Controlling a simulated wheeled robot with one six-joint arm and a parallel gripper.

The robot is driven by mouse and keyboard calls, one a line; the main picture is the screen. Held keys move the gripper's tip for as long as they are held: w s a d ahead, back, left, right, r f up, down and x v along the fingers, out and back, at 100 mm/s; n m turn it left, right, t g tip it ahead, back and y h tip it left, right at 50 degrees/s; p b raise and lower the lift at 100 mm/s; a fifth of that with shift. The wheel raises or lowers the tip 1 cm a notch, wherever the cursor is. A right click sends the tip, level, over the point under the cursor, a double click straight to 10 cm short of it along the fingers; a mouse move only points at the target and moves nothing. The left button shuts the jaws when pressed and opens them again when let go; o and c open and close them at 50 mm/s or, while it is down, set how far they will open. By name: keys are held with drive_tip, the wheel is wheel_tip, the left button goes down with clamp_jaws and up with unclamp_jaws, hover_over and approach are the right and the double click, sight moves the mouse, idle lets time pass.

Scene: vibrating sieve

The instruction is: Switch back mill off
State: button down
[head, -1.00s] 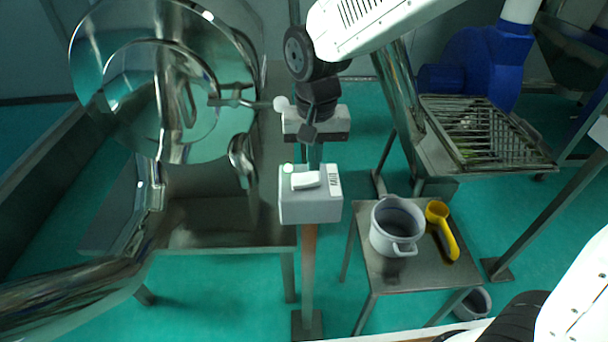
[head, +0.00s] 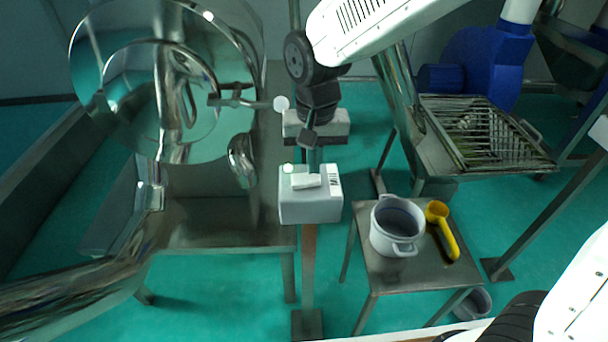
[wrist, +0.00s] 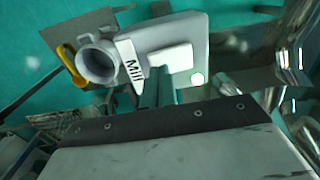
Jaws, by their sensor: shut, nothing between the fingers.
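A grey switch box (head: 311,207) stands on a post at the centre of the head view. It carries a white rocker (head: 304,181), a small pale green lit lamp (head: 288,169) and a label. In the wrist view the label (wrist: 131,66) reads "Mill", beside the rocker (wrist: 171,59) and the glowing lamp (wrist: 197,79). My gripper (head: 313,168) is shut and empty, pointing down at the back edge of this box. In the wrist view its fingertips (wrist: 158,80) are at the rocker's near edge; I cannot tell whether they touch.
A second grey box (head: 337,124) stands behind, partly hidden by my arm. A shiny steel machine (head: 90,60) fills the left. On the right, a small table (head: 372,280) holds a white pot (head: 390,240) and a yellow scoop (head: 448,238). A blue machine (head: 485,65) stands at the back.

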drive_tip(key=shift+f, duration=0.65)
drive_tip(key=shift+r, duration=3.55)
